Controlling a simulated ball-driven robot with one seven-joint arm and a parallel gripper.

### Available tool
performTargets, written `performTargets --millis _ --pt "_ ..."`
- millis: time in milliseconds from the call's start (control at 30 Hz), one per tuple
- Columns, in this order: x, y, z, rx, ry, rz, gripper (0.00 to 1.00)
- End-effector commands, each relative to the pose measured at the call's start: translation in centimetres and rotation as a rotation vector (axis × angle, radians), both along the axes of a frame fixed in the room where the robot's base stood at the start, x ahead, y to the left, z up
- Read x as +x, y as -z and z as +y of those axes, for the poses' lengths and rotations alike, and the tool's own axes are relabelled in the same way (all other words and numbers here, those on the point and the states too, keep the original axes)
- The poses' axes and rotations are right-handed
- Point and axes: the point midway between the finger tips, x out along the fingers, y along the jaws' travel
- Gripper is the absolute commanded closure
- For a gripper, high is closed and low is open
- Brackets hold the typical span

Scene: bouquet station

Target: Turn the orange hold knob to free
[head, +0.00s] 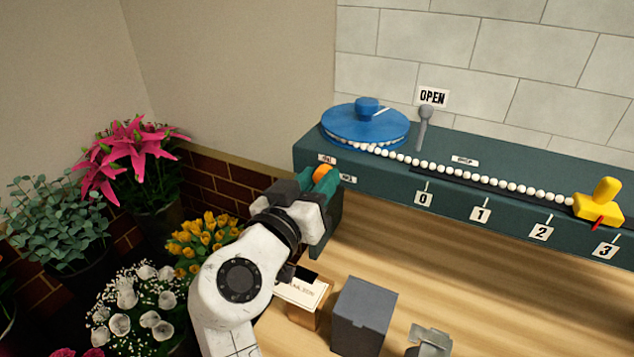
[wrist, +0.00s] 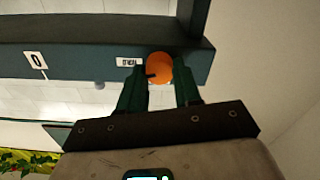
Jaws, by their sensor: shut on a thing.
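The orange hold knob (head: 322,172) sits on the front face of the dark green console (head: 380,177), at its left end. In the wrist view the knob (wrist: 159,67) is round, with a short dark pointer on its left side. My gripper (head: 319,183) is shut on the knob. Its two green fingers (wrist: 160,84) stand on either side of it in the wrist view. Part of the knob is hidden by my fingers.
A blue turntable (head: 365,126), a grey lever (head: 425,125) by an OPEN sign (head: 432,97), a row of white beads (head: 470,177) and a yellow slider (head: 600,203) are on the console. Grey box (head: 363,315) stands on the wooden table. Flowers (head: 133,155) fill the left.

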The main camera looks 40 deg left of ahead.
Motion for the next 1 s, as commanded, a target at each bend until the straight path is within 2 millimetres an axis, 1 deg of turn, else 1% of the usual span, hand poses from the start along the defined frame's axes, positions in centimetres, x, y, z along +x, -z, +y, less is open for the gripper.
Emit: performTargets --millis 1000 --pt "-0.04 0.02 0.22 -0.937 -0.001 -0.224 0.97"
